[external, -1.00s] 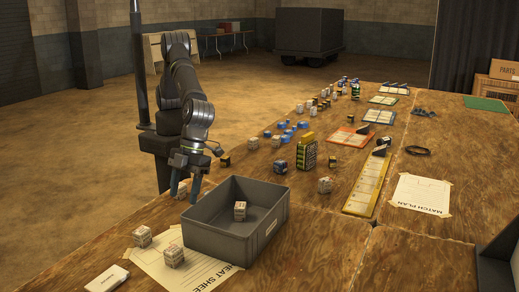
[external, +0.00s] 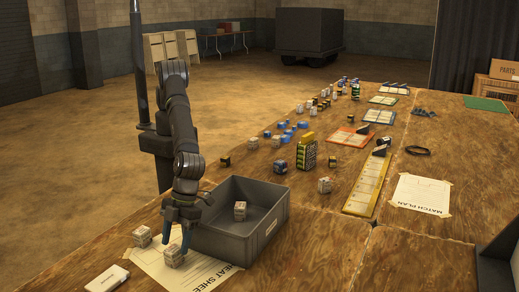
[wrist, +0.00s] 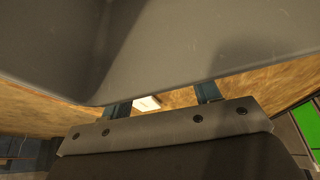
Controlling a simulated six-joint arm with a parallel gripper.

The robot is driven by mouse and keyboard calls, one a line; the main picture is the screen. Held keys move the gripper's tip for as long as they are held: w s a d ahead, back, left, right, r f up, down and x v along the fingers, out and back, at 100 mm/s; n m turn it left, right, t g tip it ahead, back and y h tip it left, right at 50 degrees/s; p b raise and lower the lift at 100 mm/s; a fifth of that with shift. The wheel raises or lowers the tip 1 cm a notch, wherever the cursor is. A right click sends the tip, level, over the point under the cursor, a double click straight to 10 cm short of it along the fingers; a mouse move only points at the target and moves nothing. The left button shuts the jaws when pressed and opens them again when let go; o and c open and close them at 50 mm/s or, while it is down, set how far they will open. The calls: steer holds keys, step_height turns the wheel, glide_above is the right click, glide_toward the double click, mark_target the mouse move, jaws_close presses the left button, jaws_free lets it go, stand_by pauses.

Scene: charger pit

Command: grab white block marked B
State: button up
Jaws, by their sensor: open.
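Several white blocks with dark markings are in the external view; I cannot read which one is marked B. One white block (external: 174,257) sits on the paper sheet at the front left, and another (external: 142,236) stands to its left. A third white block (external: 240,211) is inside the grey bin. My gripper (external: 175,243) points down, open, with its blue fingers at the block on the sheet, close above or around it; I cannot tell if they touch it. In the wrist view my gripper (wrist: 163,99) shows its two fingers apart, and no block is clearly visible.
The grey bin (external: 232,241) stands just right of my gripper; its wall fills the upper wrist view. A small white box (external: 107,279) lies at the front left. Other blocks, a yellow strip (external: 366,186) and a match plan sheet (external: 421,194) lie farther along the wooden table.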

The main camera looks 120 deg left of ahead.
mark_target(174, 248)
steer(key=shift+x, duration=1.8)
steer(key=shift+d, duration=0.1)
steer(key=c, duration=1.1)
steer(key=shift+o, duration=0.2)
steer(key=shift+r, duration=0.1)
